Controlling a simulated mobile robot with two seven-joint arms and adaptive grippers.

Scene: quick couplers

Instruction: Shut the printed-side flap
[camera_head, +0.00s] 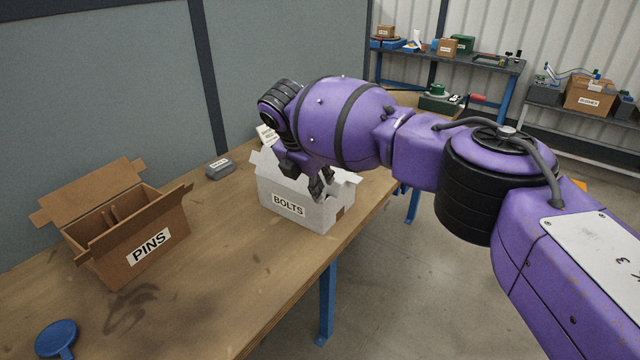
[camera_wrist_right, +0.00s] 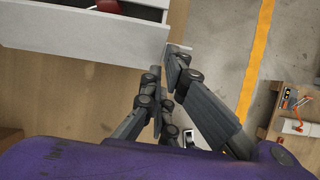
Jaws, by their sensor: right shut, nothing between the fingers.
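The white box labelled BOLTS (camera_head: 302,213) stands on the wooden table near its right edge. Flaps stand up at its left (camera_head: 264,163) and right ends; my right arm covers much of its top. I cannot tell how the flap over the printed side lies. In the right wrist view the white box (camera_wrist_right: 80,32) is at upper left, with something red and dark inside. My right gripper (camera_head: 320,188) is shut and empty, pointing down at the box's near right part. In the wrist view its fingertips (camera_wrist_right: 172,62) are beside the box's corner; contact is unclear. My left gripper is not in view.
An open brown box labelled PINS (camera_head: 128,240) stands at left, flaps up. A grey labelled block (camera_head: 220,169) lies behind, and a blue round-topped item (camera_head: 57,336) is at front left. Bare table (camera_head: 215,270) lies between the boxes. Loaded benches stand at the back right.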

